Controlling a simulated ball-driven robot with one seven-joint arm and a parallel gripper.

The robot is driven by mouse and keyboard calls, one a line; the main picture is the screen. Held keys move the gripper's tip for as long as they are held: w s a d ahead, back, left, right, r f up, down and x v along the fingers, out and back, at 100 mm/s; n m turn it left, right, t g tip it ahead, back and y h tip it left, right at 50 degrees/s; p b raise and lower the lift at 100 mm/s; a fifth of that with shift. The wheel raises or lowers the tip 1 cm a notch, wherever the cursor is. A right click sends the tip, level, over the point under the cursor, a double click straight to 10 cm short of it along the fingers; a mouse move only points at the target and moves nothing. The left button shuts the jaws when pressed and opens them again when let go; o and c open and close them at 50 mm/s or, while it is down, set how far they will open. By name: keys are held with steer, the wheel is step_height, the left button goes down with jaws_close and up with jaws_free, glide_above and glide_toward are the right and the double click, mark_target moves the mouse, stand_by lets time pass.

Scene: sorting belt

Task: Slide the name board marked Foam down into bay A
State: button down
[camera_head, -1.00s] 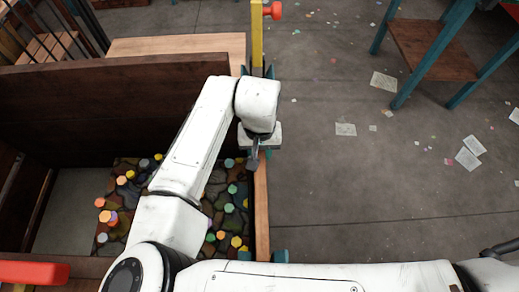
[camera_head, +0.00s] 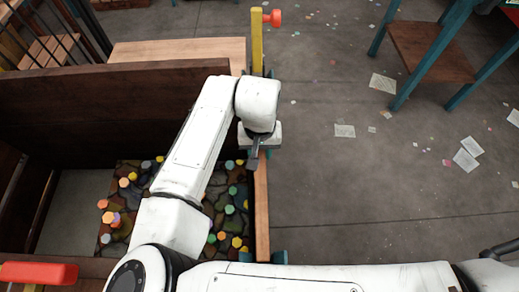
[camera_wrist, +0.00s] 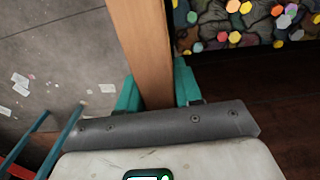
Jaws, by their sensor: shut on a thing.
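My gripper (camera_head: 262,150) is above the long wooden edge at the right of the trough in the head view. In the wrist view, the teal fingers of my gripper (camera_wrist: 158,92) are on both sides of a plain wooden board (camera_wrist: 140,45) and are shut on it. The board runs up the picture from between the fingers. No lettering shows on it, so I cannot tell whether it is the Foam board or the trough's edge. Bay A cannot be made out in either view.
The brown-walled trough (camera_head: 120,75) holds many coloured hexagonal pieces left of my gripper. A yellow post (camera_head: 257,45) with a red knob stands beyond. A teal-legged wooden stand (camera_head: 432,52) is at upper right. The grey floor between is open, with scattered papers.

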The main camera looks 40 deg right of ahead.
step_height(320, 180, up, 19)
steer(key=p, duration=1.5)
